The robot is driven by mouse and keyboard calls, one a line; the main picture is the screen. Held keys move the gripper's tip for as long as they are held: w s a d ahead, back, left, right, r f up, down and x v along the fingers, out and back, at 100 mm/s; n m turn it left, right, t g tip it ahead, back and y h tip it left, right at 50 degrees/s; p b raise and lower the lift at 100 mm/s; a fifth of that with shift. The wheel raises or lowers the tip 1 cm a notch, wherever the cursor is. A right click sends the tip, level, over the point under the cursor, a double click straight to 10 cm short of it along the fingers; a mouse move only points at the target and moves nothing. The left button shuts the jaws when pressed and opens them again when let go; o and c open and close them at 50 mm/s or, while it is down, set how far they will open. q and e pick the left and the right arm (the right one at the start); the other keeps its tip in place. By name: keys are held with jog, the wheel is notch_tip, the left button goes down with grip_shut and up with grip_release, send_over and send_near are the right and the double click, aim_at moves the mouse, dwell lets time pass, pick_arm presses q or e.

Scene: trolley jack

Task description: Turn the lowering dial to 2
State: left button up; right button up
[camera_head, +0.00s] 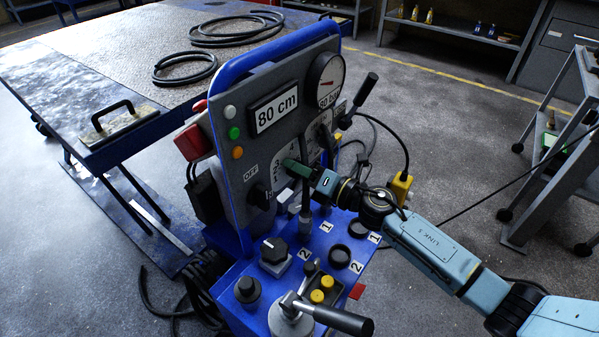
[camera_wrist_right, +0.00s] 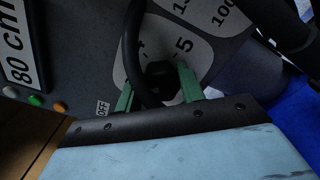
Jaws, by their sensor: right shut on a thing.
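The lowering dial (camera_wrist_right: 160,76) is a black knob on a pale number plate, low on the grey front panel. In the head view its number plate (camera_head: 281,174) shows partly, and my gripper hides the knob. My right gripper (camera_wrist_right: 156,90) has its green fingers on either side of the knob and is shut on it. In the head view my right gripper (camera_head: 296,170) reaches the panel from the right. A dark rod crosses in front of the dial in the wrist view. The numbers 4 and 5 show there; which one the knob points to I cannot tell. My left gripper is not in view.
A dark upright lever (camera_head: 305,190) stands close to my gripper. Knobs and a joystick crowd the blue console (camera_head: 238,318) below.

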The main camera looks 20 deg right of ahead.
jog(key=n+b, duration=0.1)
jog(key=n, duration=0.1)
jog(key=shift+f+n, duration=0.1)
jog(key=shift+n, duration=0.3)
jog(key=n+b, duration=0.1)
jog(key=n, duration=0.2)
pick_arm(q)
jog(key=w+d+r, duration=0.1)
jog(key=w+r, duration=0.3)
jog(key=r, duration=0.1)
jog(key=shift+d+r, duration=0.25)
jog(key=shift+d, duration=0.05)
pick_arm(e)
jog(key=shift+n, duration=0.7)
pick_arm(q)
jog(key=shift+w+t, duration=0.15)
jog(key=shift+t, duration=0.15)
pick_arm(e)
jog(key=o, duration=1)
jog(key=shift+s, duration=0.1)
